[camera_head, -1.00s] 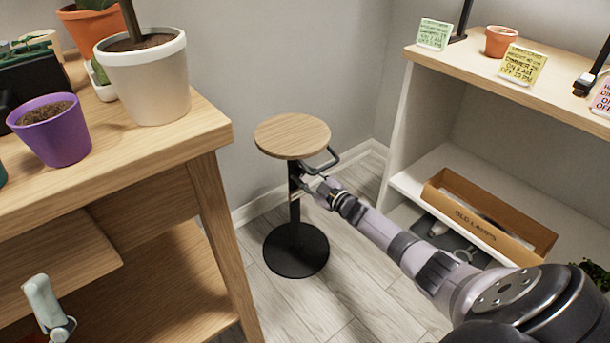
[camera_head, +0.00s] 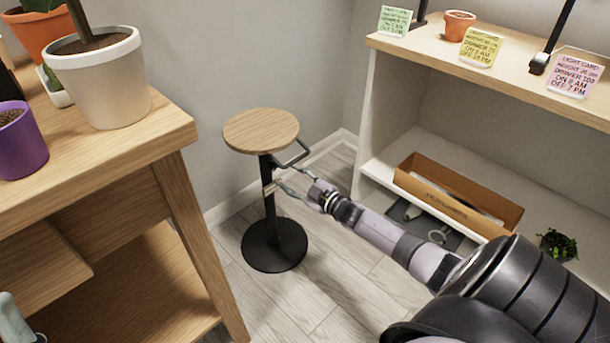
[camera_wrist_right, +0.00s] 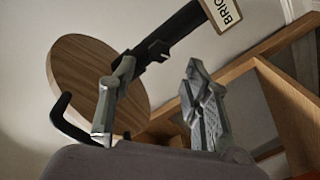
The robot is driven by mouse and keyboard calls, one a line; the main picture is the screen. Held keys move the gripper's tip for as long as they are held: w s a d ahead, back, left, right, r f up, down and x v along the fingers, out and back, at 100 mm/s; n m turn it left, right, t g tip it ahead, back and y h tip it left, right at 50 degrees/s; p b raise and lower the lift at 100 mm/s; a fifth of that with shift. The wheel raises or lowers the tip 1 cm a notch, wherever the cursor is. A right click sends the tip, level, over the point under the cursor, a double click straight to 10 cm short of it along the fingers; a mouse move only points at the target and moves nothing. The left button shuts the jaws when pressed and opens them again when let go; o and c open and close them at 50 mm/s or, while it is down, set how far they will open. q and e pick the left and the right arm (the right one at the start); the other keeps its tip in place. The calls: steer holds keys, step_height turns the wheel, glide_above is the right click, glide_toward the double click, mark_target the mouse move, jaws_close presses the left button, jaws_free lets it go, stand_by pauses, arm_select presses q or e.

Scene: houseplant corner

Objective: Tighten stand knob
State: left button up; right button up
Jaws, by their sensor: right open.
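The stand (camera_head: 261,131) has a round wooden top, a black post and a round black base on the floor. A black loop handle (camera_head: 292,156) juts out under its top. My right gripper (camera_head: 279,188) is open beside the post, below the top. In the right wrist view, the open fingers (camera_wrist_right: 160,75) have the post (camera_wrist_right: 178,28) beyond them, the round top (camera_wrist_right: 92,80) at left and the loop handle (camera_wrist_right: 66,122) at lower left. A dark lump (camera_wrist_right: 157,50) on the post may be the knob; I cannot tell. No contact is clear.
A wooden table (camera_head: 175,127) with a white pot (camera_head: 100,85) and a purple pot (camera_head: 20,150) stands left. A shelf unit (camera_head: 372,105) stands right, with a cardboard box (camera_head: 458,197) on its lower board.

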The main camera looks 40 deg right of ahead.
steer(key=shift+s+d+r, duration=0.1)
steer(key=shift+s+d, duration=0.1)
steer(key=shift+s, duration=1.15)
steer(key=shift+s+d+r, duration=0.1)
steer(key=shift+s+d, duration=0.05)
steer(key=shift+s, duration=1.2)
steer(key=shift+f, duration=0.1)
